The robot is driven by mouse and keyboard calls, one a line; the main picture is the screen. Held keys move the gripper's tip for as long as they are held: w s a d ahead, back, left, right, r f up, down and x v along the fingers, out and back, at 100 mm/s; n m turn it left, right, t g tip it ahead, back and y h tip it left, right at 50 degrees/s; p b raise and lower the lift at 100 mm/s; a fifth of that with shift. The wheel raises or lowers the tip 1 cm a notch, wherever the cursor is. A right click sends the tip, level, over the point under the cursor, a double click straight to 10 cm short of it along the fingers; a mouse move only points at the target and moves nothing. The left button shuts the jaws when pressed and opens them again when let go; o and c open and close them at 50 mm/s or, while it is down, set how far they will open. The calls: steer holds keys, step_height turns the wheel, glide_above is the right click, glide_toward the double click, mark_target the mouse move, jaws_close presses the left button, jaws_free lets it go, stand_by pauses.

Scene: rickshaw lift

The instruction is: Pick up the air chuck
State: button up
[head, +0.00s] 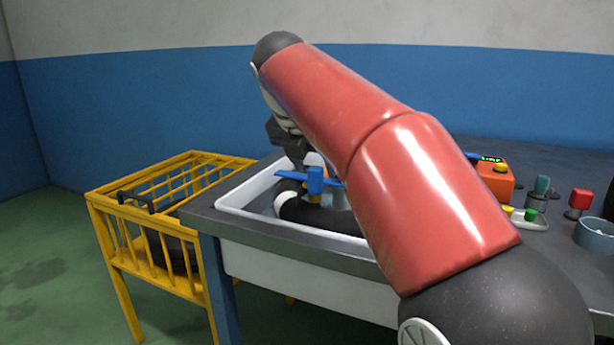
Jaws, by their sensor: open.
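I cannot tell for sure which item is the air chuck. A blue piece with side wings and a yellowish stem (315,181) stands by a black inner tube (318,217) in the white basin (285,236). On the bench, a small blue item (473,156) lies partly hidden behind my red arm, beside an orange box with a display (494,180). My gripper (297,166) is over the far left part of the basin, pointing down, close to the blue winged piece. Its jaws are dark and small here; contact cannot be made out.
A yellow barred cart (147,206) holding dark things stands left of the bench (558,250). My arm hides the bench's middle.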

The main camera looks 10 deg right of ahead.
mark_target(318, 180)
steer(key=shift+w, duration=0.35)
steer(key=shift+x, duration=0.95)
steer(key=x, duration=0.2)
steer(key=b+x, duration=0.1)
steer(key=x, duration=0.2)
steer(key=shift+w+f, duration=0.15)
steer(key=shift+w, duration=0.35)
steer(key=c, duration=1.1)
steer(key=shift+o, duration=0.2)
step_height(318, 180, up, 9)
steer(key=shift+a+r+p, duration=0.1)
steer(key=shift+p, duration=0.55)
steer(key=shift+r, duration=0.45)
